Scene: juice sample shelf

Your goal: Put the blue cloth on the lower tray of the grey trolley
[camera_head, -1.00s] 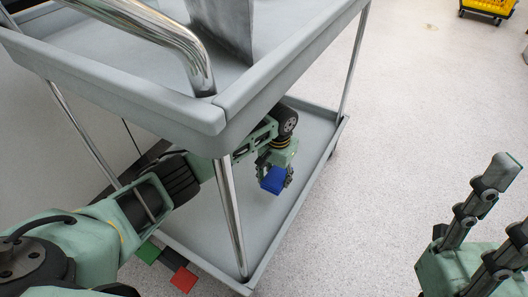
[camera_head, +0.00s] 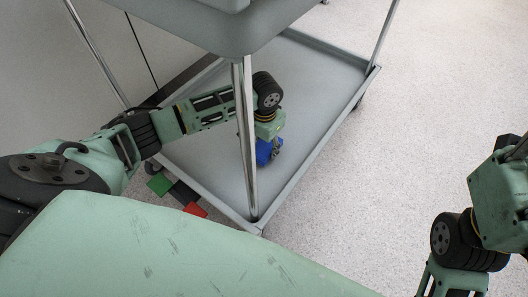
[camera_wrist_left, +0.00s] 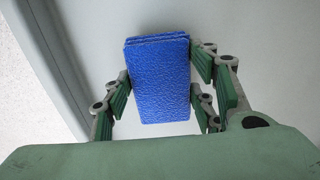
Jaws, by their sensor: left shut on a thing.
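The blue cloth (camera_head: 264,153) is a small folded block held by my left gripper (camera_head: 270,148), low over the lower tray (camera_head: 205,165) of the grey trolley. In the left wrist view the cloth (camera_wrist_left: 160,80) sits upright between the fingers of my left gripper (camera_wrist_left: 160,95), with grey surface behind it. I cannot tell whether the cloth touches the tray. The trolley post partly hides my left gripper and arm in the head view. My right gripper (camera_head: 508,145) is at the right edge, off the trolley, with its fingers largely cut off.
The trolley's upper tray (camera_head: 215,30) overhangs my left arm. A chrome post (camera_head: 246,140) stands close in front of that gripper. Green, dark and red flat pieces (camera_head: 194,209) lie by the trolley's near left side. The lower tray is otherwise bare. Speckled floor is clear to the right.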

